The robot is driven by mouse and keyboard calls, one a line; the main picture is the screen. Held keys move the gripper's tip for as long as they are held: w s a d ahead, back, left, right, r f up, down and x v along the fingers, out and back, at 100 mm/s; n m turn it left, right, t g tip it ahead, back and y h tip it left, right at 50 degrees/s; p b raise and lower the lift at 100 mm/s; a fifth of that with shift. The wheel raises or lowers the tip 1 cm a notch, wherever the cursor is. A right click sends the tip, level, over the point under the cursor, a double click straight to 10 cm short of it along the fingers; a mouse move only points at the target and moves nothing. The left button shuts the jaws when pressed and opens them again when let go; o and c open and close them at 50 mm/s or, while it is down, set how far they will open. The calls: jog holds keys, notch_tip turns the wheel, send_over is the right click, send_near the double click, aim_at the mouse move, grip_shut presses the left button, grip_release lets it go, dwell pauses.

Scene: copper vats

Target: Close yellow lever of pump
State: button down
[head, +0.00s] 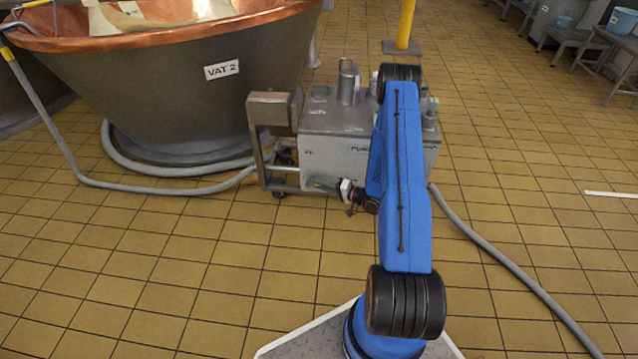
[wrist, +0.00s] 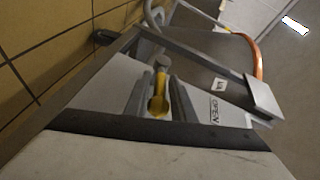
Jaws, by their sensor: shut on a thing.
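The pump (head: 325,150) is a grey metal box on a wheeled frame in the head view, partly hidden behind my blue arm. In the wrist view, the yellow lever (wrist: 158,100) lies between the two grey fingers of my gripper (wrist: 160,95), which is shut on it. A round metal end (wrist: 160,63) shows at the lever's far end. A label reading OPEN (wrist: 214,110) is on the pump's grey face, right of the fingers. In the head view the lever cannot be made out clearly.
A copper-rimmed vat marked VAT 2 (head: 190,85) stands left of the pump. A grey hose (head: 165,190) lies around its base, and another hose (head: 500,260) runs along the floor at right. A yellow post (head: 405,25) stands behind. Tiled floor at front left is clear.

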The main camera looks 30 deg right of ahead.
jog(key=shift+d+f+m+t+y, duration=0.1)
jog(key=shift+f+m+t+y, duration=0.45)
jog(key=shift+t, duration=0.25)
jog(key=c, duration=1.7)
grip_release()
jog(key=shift+f, duration=0.1)
jog(key=shift+c, duration=0.2)
jog(key=v, duration=1.7)
jog(key=shift+f, duration=0.35)
jog(key=shift+s+d, duration=0.1)
jog(key=shift+s, duration=0.05)
